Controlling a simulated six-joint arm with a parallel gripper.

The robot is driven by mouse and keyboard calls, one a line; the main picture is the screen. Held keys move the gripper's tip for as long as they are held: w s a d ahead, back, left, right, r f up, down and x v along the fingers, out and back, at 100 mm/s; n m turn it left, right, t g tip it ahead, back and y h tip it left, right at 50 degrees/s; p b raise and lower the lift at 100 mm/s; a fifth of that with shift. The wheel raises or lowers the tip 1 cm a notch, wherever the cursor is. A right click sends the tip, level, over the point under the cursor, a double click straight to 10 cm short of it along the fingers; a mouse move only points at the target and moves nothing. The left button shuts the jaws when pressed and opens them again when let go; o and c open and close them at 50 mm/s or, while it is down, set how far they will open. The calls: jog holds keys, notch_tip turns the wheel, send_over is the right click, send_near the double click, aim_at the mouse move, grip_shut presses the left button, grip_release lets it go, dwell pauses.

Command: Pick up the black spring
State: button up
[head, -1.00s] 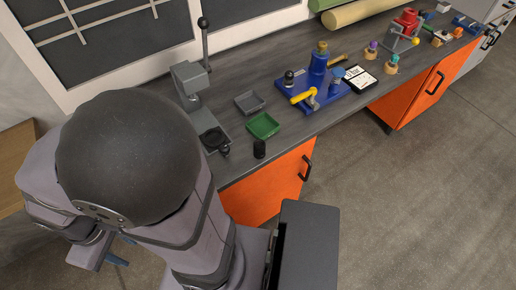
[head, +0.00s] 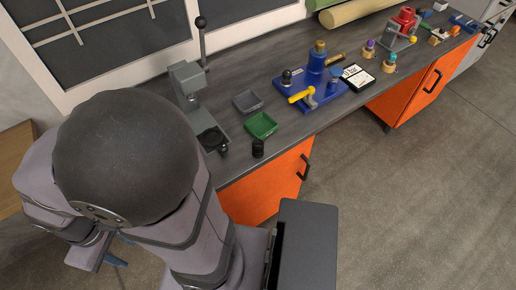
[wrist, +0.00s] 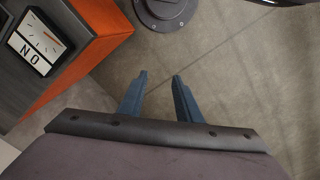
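A small black cylinder (head: 258,148), which looks like the black spring, stands upright near the bench's front edge, in front of the green tray. Its coils are too small to make out. In the wrist view I do not see it. My gripper (wrist: 159,77) is open and empty, its two blue fingers apart above the bare floor. In the head view my gripper (head: 115,262) shows only partly at the lower left, beyond my arm, off the bench and well away from the cylinder.
A green tray (head: 261,125) and a grey tray (head: 248,101) lie behind the cylinder. A grey lever press (head: 188,82) stands to their left. The bench front has orange doors (head: 268,188).

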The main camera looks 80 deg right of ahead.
jog(key=o, duration=0.6)
